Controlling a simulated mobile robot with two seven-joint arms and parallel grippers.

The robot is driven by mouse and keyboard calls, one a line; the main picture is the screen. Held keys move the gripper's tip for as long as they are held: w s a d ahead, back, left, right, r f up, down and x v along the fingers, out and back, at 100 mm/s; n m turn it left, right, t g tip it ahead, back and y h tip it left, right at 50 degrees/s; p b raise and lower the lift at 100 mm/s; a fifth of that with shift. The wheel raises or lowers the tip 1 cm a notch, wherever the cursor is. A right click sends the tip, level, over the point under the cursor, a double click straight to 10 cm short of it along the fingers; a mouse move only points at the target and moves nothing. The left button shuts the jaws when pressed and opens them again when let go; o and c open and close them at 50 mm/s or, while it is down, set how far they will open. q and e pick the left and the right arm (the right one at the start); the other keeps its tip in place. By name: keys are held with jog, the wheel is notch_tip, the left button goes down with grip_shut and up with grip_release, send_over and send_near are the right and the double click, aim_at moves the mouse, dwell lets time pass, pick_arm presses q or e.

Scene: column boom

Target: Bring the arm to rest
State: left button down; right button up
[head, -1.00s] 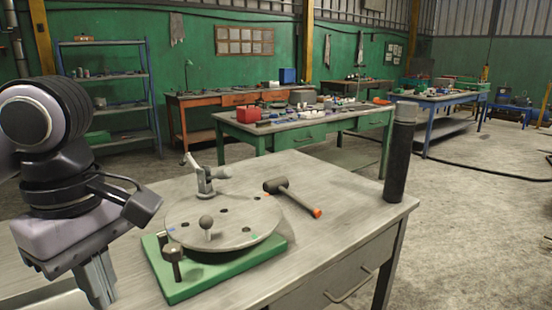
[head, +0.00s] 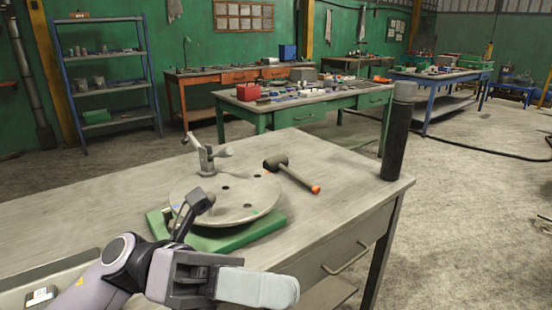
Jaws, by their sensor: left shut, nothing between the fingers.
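My left gripper (head: 280,288) is at the bottom middle of the head view, at the near edge of the workbench. Its fingers are shut and point to the right, with nothing held. It is in front of a round grey plate (head: 248,207) with holes, which sits on a green base (head: 262,228). A grey lever-like fitting (head: 206,158) stands at the plate's back edge. My right gripper is not in view.
A mallet (head: 292,174) with an orange handle end lies on the workbench (head: 335,200). A dark cylinder (head: 396,140) stands upright at the bench's right corner. A tray (head: 45,280) is at the lower left. The bench top between mallet and cylinder is clear.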

pick_arm(q)
jog(key=w+a+f+n+t+h, duration=0.2)
jog(key=w+n+t, duration=0.2)
jog(key=n+t, duration=0.55)
jog(key=w+a+f+n+t+h, duration=0.2)
jog(key=w+n+t, duration=0.3)
jog(key=n+t, duration=0.5)
jog(key=w+a+f+n+t+y+p, duration=0.1)
jog(key=w+a+f+n+t+y, duration=0.2)
jog(key=f+n+y, duration=0.4)
jog(key=w+a+f+n+t+y, duration=0.1)
jog(key=a+f+n+t+y, duration=0.25)
jog(key=n, duration=0.55)
jog(key=s+a+f+n+g+y, duration=0.2)
jog(key=s+a+f+n+y, duration=0.1)
jog(key=f, duration=0.5)
jog(key=s+a+f+n+g+y, duration=0.3)
jog(key=s+f+n+y, duration=0.1)
jog(key=f, duration=0.5)
jog(key=s+a+f+n+g+y+p, duration=0.1)
jog(key=s+a+f+n+g+y, duration=0.1)
jog(key=s+f+n, duration=0.3)
notch_tip(320, 180, down, 4)
jog(key=s+a+y, duration=0.1)
jog(key=s, duration=0.1)
jog(key=shift+s, duration=0.35)
jog(key=shift+y, duration=0.25)
